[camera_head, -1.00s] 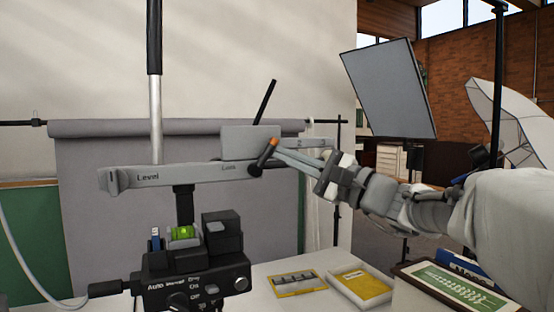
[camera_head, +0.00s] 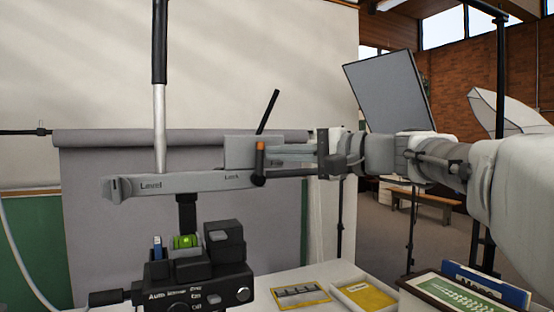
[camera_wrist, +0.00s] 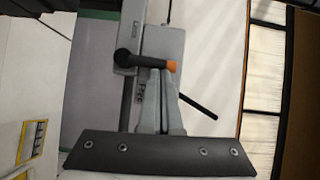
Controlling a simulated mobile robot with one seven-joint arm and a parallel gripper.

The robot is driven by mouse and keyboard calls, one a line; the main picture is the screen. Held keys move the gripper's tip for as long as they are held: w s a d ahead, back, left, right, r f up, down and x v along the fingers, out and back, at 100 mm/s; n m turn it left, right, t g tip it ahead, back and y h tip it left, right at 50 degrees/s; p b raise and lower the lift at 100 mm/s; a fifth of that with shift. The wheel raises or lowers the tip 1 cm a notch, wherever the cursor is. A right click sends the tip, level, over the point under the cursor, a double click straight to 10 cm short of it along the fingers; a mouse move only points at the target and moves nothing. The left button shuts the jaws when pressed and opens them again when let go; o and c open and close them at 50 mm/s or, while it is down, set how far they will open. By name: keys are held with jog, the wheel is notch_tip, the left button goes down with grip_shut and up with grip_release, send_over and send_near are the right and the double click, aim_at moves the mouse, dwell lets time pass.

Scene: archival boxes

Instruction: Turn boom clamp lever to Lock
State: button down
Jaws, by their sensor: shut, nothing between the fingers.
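The boom clamp lever (camera_head: 260,163) is a short black handle with an orange tip, on the near side of the grey boom clamp block. It stands upright in the head view, its tip above its black pivot. The word "Lock" is printed on the boom (camera_head: 190,181) just left of the pivot. In the wrist view the lever (camera_wrist: 146,62) lies across the top of the fingers, orange tip to the right. My gripper (camera_head: 272,162) is shut and empty, its fingertips against or very close to the lever's right side; contact is not clear.
A black rod (camera_head: 267,112) rises behind the clamp. A silver and black pole (camera_head: 159,110) stands left of it. A camera unit with a green level (camera_head: 187,242) hangs below the boom. Yellow-edged trays (camera_head: 366,294) and a framed leaf print (camera_head: 455,298) lie on the white table.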

jog(key=shift+s+a+r+n+g+h, duration=0.2)
jog(key=shift+a+n+h, duration=0.2)
jog(key=shift+n, duration=0.15)
jog(key=shift+s+a+r+n+g+h, duration=0.1)
jog(key=shift+a+r+n+g+h, duration=0.15)
jog(key=shift+n+h, duration=0.25)
jog(key=shift+s+a+n+h, duration=0.2)
jog(key=shift+a+n+h, duration=0.3)
jog(key=shift+n, duration=0.25)
jog(key=shift+s+a, duration=0.1)
jog(key=shift+a, duration=0.3)
